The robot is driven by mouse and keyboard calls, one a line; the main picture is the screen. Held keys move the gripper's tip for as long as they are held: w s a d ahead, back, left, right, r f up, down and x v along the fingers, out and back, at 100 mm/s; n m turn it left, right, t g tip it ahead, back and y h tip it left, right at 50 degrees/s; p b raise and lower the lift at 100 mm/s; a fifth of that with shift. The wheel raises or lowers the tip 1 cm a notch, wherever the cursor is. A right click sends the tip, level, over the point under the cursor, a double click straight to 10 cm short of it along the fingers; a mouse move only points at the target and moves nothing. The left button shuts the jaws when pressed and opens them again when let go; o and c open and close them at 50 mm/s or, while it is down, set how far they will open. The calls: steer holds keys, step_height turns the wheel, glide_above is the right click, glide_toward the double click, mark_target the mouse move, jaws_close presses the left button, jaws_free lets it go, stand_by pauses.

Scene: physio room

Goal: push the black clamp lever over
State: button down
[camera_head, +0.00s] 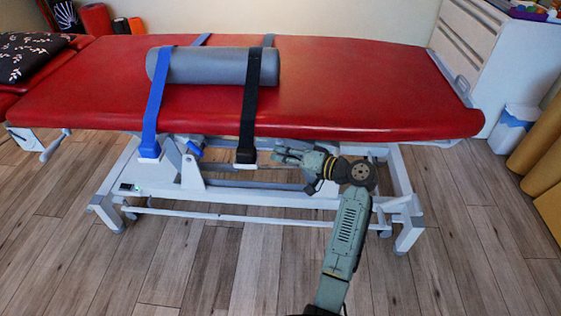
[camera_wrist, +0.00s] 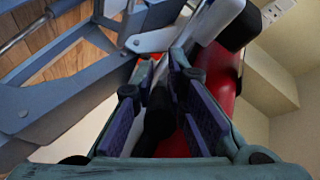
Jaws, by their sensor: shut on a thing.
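The black strap (camera_head: 249,100) hangs down the front of the red treatment table to a white clamp (camera_head: 246,164) below its edge. My gripper (camera_head: 277,150) is just right of this clamp, under the table edge. In the wrist view, my gripper (camera_wrist: 163,75) is closed around a black bar-like piece (camera_wrist: 157,122), which looks like the black clamp lever. A white part with a black end (camera_wrist: 238,24) shows beyond the fingers, upper right. In the head view the lever is hidden or too small to tell from my fingers.
The red table (camera_head: 360,90) carries a grey bolster (camera_head: 210,65). A blue strap (camera_head: 155,110) and blue lever (camera_head: 194,148) are to the left. The table's white frame (camera_head: 270,217) runs below and behind my gripper. Wooden floor in front is clear.

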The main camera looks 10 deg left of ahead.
steer(key=shift+w+d+n+g+b, duration=0.2)
steer(key=shift+n+g+b, duration=0.15)
steer(key=shift+n+g, duration=0.25)
steer(key=shift+g, duration=0.3)
steer(key=c, duration=1.6)
jaws_free()
steer(key=shift+y, duration=0.3)
steer(key=shift+o, duration=0.2)
steer(key=shift+s, duration=0.1)
steer(key=v, duration=1.2)
